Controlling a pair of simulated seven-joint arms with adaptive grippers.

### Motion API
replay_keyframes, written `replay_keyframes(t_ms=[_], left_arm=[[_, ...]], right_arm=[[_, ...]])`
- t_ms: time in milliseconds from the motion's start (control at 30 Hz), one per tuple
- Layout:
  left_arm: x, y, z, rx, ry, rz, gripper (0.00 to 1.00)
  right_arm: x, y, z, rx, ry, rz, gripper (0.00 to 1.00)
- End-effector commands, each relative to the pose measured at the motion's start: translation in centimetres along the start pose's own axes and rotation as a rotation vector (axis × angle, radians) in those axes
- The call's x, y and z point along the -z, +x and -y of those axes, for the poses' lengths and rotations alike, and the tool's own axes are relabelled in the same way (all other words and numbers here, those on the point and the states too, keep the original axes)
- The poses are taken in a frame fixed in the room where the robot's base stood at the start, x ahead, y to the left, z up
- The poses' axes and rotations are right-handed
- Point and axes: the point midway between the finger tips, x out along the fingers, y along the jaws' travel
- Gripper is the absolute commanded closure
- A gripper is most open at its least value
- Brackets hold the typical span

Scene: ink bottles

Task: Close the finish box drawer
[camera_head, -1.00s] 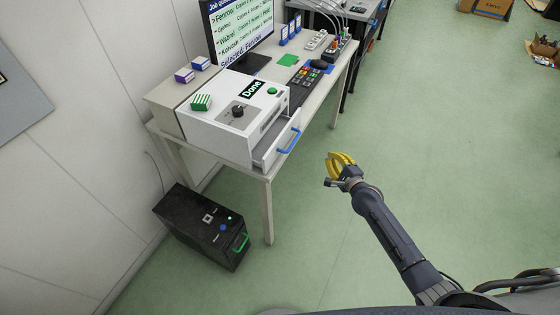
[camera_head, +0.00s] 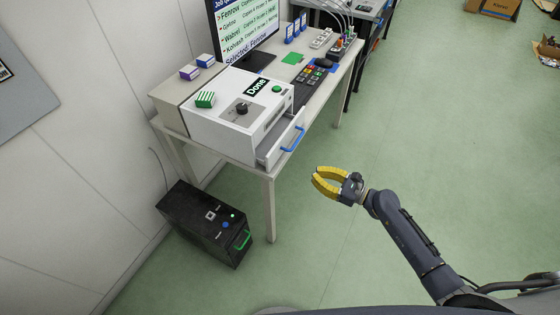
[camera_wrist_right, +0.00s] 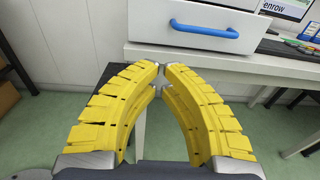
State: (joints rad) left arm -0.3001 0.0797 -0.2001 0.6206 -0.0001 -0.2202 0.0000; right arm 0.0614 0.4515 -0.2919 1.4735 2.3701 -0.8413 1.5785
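A white box (camera_head: 215,128) labelled "Done" stands on the desk with its drawer (camera_head: 268,152) pulled partly out. The drawer's front has a blue handle (camera_head: 292,139). The drawer front (camera_wrist_right: 190,28) and blue handle (camera_wrist_right: 204,29) also show in the right wrist view, beyond the fingertips. My right gripper (camera_head: 314,177) is in the air off the desk's front edge, lower right of the drawer and apart from it. Its yellow fingers (camera_wrist_right: 161,67) curve in until their tips almost meet, with nothing between them. My left gripper is not in view.
A black unit (camera_head: 205,224) with a green handle stands on the floor left of the desk leg (camera_head: 270,208). Open green floor lies around my right arm.

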Motion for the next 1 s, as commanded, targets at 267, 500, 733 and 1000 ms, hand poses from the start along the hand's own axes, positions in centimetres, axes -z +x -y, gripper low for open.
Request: replay_keyframes(t_ms=[267, 500, 733, 1000], left_arm=[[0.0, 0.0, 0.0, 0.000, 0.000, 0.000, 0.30], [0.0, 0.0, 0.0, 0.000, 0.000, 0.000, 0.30], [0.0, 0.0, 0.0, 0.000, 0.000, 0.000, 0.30], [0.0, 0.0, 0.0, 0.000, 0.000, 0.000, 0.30]], right_arm=[[-0.9, 0.7, -1.1, -0.047, 0.017, 0.038, 1.00], [-1.1, 4.2, -1.2, -0.046, 0.019, 0.039, 1.00], [-1.2, 8.3, -1.4, -0.045, 0.019, 0.037, 1.00], [-1.3, 12.0, -1.5, -0.045, 0.018, 0.036, 1.00]])
